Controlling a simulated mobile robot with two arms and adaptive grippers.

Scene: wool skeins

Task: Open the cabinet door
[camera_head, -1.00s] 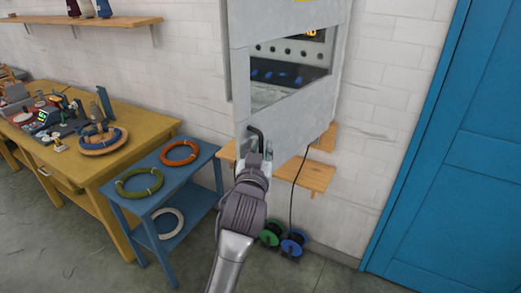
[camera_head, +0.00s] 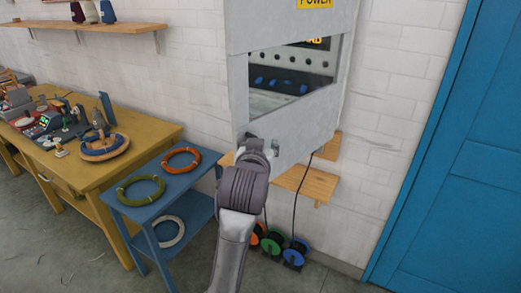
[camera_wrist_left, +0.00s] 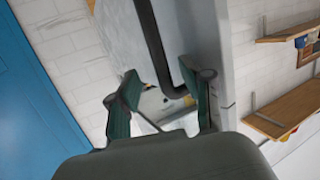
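The grey metal cabinet (camera_head: 300,130) hangs on the white brick wall. Its door has a slanted window with a dark panel of knobs and blue parts behind it, and a yellow POWER label on top. I cannot tell whether the door stands ajar. My left gripper (camera_head: 262,145) is at the door's lower left corner and hides the handle in the head view. In the left wrist view the black bent handle (camera_wrist_left: 152,45) comes down to my open left gripper (camera_wrist_left: 163,100). Its lower bend is near the fingertips; contact is unclear. My right gripper is not in view.
A small wooden shelf (camera_head: 310,180) is below the cabinet, with cable spools (camera_head: 296,252) on the floor. A blue stand (camera_head: 140,205) with coils and a yellow workbench (camera_head: 110,160) stand left. A blue door (camera_head: 440,200) is right.

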